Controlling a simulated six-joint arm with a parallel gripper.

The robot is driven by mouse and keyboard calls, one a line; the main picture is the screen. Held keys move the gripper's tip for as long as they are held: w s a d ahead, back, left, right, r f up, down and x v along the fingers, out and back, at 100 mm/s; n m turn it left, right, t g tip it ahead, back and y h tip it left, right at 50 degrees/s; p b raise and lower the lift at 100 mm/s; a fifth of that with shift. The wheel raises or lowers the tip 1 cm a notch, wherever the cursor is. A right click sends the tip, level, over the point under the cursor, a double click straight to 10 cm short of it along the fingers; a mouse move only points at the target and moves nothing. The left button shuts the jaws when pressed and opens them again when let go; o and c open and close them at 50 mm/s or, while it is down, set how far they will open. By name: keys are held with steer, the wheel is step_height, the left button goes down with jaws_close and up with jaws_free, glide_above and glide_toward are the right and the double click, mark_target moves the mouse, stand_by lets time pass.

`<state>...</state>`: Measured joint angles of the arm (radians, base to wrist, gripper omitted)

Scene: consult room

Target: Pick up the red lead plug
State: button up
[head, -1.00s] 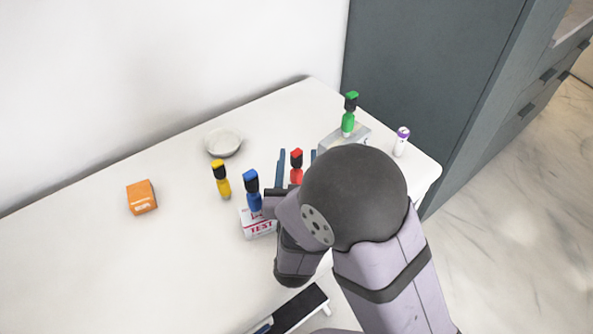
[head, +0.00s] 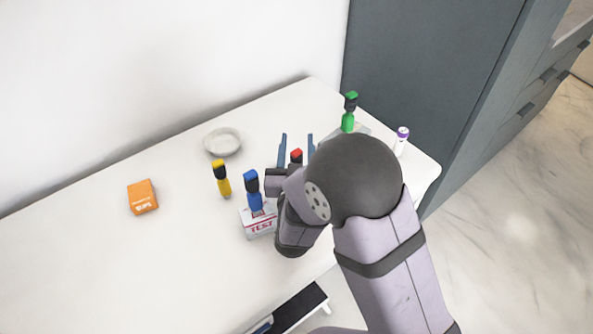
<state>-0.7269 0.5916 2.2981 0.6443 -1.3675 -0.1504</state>
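The red lead plug (head: 296,155) shows only its red top and a little of its body; my arm hides the rest. My gripper (head: 297,140) has its two blue-grey fingers apart, one on each side of the plug in this view. Clear gaps show between the plug and both fingers. I cannot tell how far the fingers are from it in depth.
A blue plug (head: 252,190) stands at a white TEST box (head: 259,223), close left of my gripper. A yellow plug (head: 221,180), a green plug (head: 349,112), a white bowl (head: 222,142), an orange box (head: 142,197) and a purple-topped tube (head: 402,141) stand around. The table's left is clear.

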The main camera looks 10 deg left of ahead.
jaws_close()
steer(key=shift+r, duration=0.1)
